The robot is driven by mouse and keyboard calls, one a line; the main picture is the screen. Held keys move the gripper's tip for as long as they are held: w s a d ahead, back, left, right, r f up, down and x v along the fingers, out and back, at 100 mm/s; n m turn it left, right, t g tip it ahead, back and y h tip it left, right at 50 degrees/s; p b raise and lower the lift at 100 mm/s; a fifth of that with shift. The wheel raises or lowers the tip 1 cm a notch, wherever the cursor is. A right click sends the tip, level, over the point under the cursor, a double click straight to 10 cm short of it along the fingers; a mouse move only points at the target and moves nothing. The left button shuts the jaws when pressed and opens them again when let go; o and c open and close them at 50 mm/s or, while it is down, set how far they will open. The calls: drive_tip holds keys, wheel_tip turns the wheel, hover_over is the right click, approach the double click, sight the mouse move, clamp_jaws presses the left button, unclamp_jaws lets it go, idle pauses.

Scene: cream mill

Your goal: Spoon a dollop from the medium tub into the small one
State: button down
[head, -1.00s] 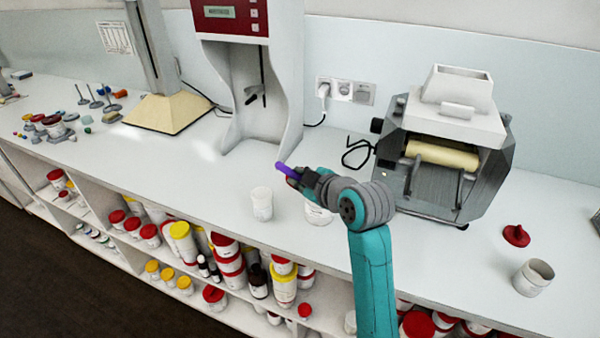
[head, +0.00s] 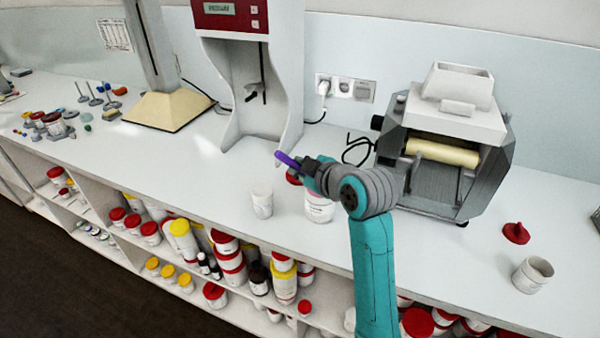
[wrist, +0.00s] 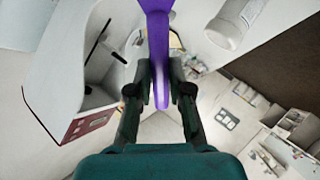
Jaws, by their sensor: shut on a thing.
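My gripper (head: 313,170) is shut on a purple spoon (head: 288,160), held above the bench and pointing up-left in the head view. The wrist view shows the spoon (wrist: 156,40) between the fingers (wrist: 160,88); its far end runs out of frame. A white labelled tub (head: 319,209) stands just below my gripper, its top partly hidden by my arm. A narrower white tub (head: 262,204) stands to its left. An open white tub (head: 533,276) stands at the far right. I cannot tell the tubs' contents. A white tub (wrist: 228,28) shows at the wrist view's upper right.
A red lid (head: 293,179) lies behind the labelled tub, and another red lid (head: 516,233) lies near the right tub. A roller mill (head: 440,185) stands behind my arm. A white stand machine (head: 245,100) is at the back. The bench left of the narrow tub is clear.

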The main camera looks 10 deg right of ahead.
wheel_tip(320, 180, up, 4)
drive_tip(key=shift+f, duration=0.25)
drive_tip(key=shift+s, duration=0.1)
idle(1.9)
